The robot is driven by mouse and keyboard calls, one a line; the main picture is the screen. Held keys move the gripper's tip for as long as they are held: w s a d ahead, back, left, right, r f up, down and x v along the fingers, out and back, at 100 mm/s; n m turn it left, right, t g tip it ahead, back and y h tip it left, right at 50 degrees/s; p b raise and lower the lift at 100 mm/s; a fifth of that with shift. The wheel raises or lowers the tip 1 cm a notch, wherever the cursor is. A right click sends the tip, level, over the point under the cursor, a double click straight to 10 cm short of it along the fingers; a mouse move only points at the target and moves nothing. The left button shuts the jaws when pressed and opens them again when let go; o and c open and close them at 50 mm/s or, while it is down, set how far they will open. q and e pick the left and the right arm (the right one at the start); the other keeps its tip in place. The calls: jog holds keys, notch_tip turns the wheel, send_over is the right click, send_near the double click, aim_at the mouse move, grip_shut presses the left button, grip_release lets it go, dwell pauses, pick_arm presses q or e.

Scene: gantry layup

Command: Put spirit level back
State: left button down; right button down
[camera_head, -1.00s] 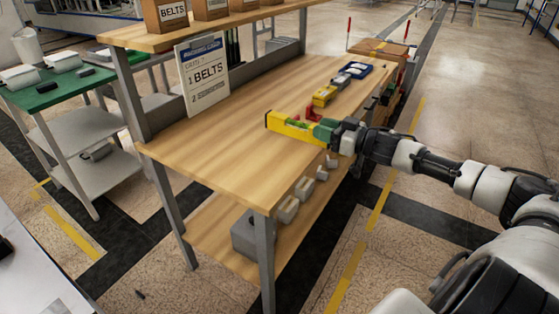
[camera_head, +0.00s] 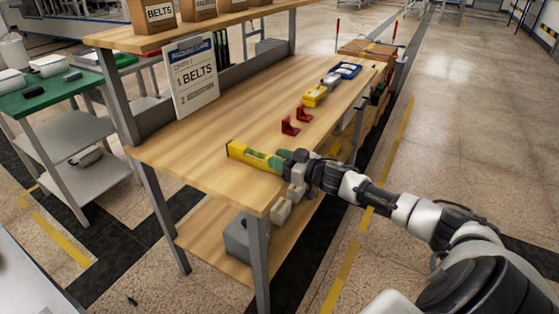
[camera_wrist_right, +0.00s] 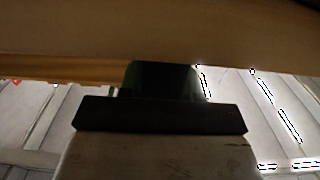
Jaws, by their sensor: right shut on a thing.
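The spirit level (camera_head: 246,153) is yellow with a green vial and shows in the head view over the near part of the wooden workbench (camera_head: 190,147). My right gripper (camera_head: 284,159) is shut on its right end. I cannot tell whether the level touches the bench top. Two red brackets (camera_head: 289,126) stand on the bench beyond the level, apart from it. In the right wrist view, the bench edge (camera_wrist_right: 160,35) fills the top, and a dark gripper part (camera_wrist_right: 160,115) hides most of what is held. My left gripper is not in view.
A yellow item (camera_head: 315,95) and a blue tray (camera_head: 347,70) lie at the bench's far end. A green table (camera_head: 50,93) stands left.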

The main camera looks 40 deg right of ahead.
jog(key=c, duration=0.8)
grip_release()
jog(key=shift+p+v, duration=0.5)
jog(key=shift+v, duration=5.5)
